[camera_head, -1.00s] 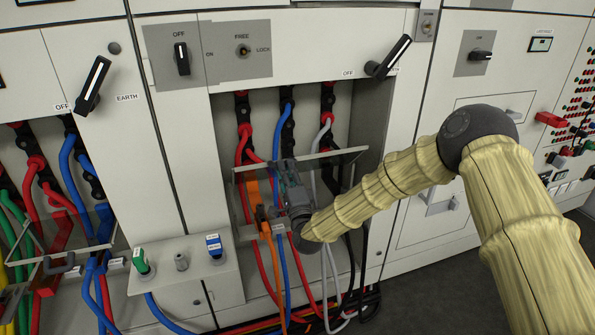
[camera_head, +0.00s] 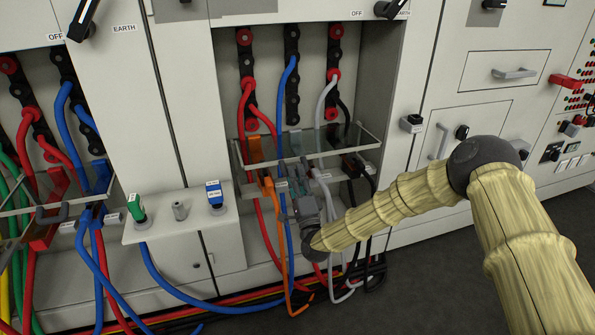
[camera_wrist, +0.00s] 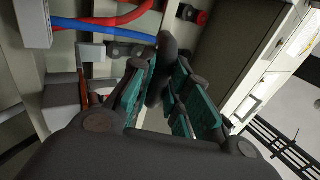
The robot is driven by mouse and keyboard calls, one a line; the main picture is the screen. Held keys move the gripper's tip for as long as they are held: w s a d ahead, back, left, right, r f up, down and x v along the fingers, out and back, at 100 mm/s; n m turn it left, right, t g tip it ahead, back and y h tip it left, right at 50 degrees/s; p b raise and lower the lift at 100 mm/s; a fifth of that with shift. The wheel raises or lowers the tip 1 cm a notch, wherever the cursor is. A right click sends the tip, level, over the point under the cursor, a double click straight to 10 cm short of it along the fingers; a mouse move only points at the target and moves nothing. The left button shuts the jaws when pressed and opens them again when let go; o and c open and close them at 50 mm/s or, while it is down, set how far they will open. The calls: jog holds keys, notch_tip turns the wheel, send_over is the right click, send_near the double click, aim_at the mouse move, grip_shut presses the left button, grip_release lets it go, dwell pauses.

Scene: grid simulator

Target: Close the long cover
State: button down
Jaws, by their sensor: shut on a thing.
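The long cover (camera_head: 352,146) is a clear panel with a pale edge, set across the cable terminals in the open cabinet bay. It sits roughly level, with its front edge towards me. My gripper (camera_head: 296,172) is at the cover's front, near the middle. In the wrist view my gripper (camera_wrist: 168,95) has its teal-padded fingers closed around a dark, rounded piece (camera_wrist: 168,60), which looks like the cover's handle. The fingers hide most of this piece in the head view.
Red, blue, white and black cables (camera_head: 290,80) run down through the bay behind the cover. An orange clamp and cable (camera_head: 268,190) hang just left of my gripper. A shelf with green and blue plugs (camera_head: 180,228) juts out at left. Open floor (camera_head: 430,285) lies right.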

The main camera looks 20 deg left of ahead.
jog(key=shift+s+a+f, duration=0.1)
jog(key=shift+a+f, duration=0.35)
jog(key=c, duration=1.4)
grip_release()
jog(key=shift+a, duration=0.1)
jog(key=shift+o, duration=0.2)
jog(key=shift+w+d, duration=0.2)
jog(key=shift+d, duration=0.2)
jog(key=v, duration=1.2)
jog(key=shift+f, duration=0.15)
